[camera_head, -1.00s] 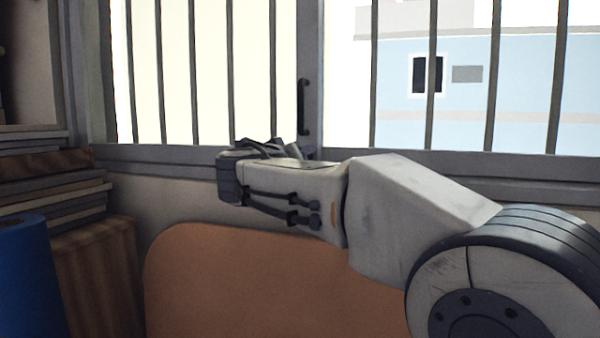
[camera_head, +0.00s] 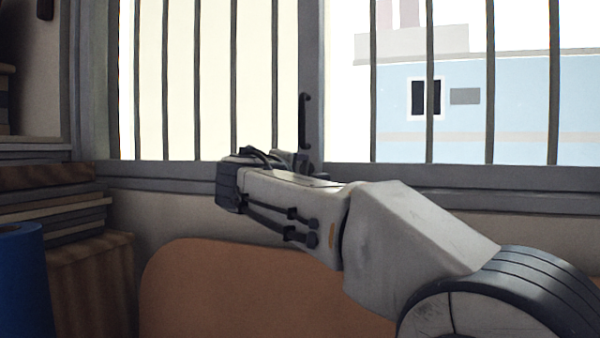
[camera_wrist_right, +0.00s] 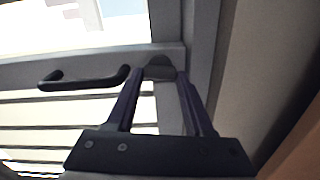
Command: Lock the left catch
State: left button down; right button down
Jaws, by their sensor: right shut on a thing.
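The window catch (camera_wrist_right: 160,69) is a small dark rounded piece on the grey window frame in the right wrist view. My right gripper (camera_wrist_right: 157,76) has its two long dark fingers on either side of it and is shut on it. In the head view my right gripper (camera_head: 298,160) is at the lower frame, just below the dark upright handle (camera_head: 304,122); my own wrist hides part of it, and the catch is hard to make out. The same handle (camera_wrist_right: 85,79) shows left of the catch in the wrist view. My left gripper is not in view.
Vertical dark bars (camera_head: 430,80) stand across the window. An orange-brown panel (camera_head: 260,290) is below the sill. Stacked boards (camera_head: 50,215) and a blue cylinder (camera_head: 22,280) are at the left.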

jog(key=shift+f+n, duration=0.1)
jog(key=shift+n, duration=0.7)
jog(key=shift+c, duration=1.4)
grip_release()
